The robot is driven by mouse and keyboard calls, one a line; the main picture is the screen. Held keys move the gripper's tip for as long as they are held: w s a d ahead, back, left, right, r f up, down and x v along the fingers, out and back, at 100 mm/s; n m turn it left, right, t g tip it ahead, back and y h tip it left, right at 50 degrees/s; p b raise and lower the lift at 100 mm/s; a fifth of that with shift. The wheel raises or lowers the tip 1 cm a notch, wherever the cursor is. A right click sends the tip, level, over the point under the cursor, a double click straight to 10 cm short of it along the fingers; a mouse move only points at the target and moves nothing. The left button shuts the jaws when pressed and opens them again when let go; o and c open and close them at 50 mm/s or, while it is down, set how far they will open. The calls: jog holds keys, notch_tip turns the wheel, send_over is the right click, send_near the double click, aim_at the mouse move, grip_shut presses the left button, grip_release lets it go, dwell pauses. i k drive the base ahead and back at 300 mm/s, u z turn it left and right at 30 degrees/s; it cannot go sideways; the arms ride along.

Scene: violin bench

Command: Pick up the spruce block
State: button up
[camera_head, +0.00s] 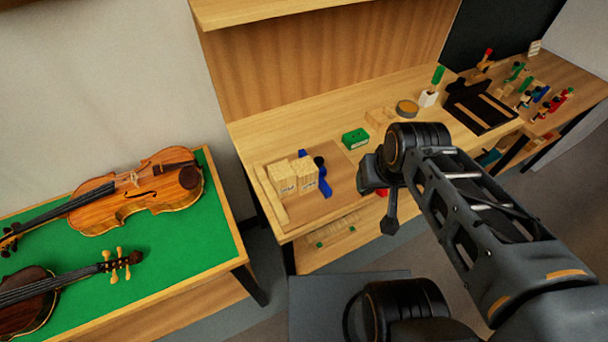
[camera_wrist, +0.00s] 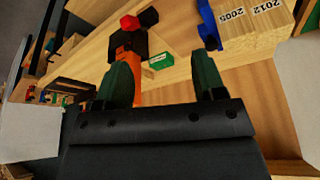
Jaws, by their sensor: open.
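Two pale wooden blocks with dark printed labels stand side by side at the left of the workbench in the head view: a left block (camera_head: 281,179) and a right block (camera_head: 304,174). I cannot tell which is the spruce block. In the wrist view, pale labelled wood (camera_wrist: 248,40) at the upper right reads 2005 and 2012. My gripper shows in the wrist view with two dark green fingers apart and nothing held between them (camera_wrist: 166,66). In the head view it is to the right of the blocks, partly hidden by my arm.
A blue tool (camera_head: 322,174) stands against the right block. A pale strip (camera_head: 269,193) lies left of the blocks. A green box (camera_head: 355,138) sits behind on the workbench (camera_head: 300,118). A green-topped table (camera_head: 215,235) with violins stands at the left.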

aim_at(307, 172)
jog(key=z, duration=1.9)
jog(key=k, duration=1)
jog(key=u, duration=1.9)
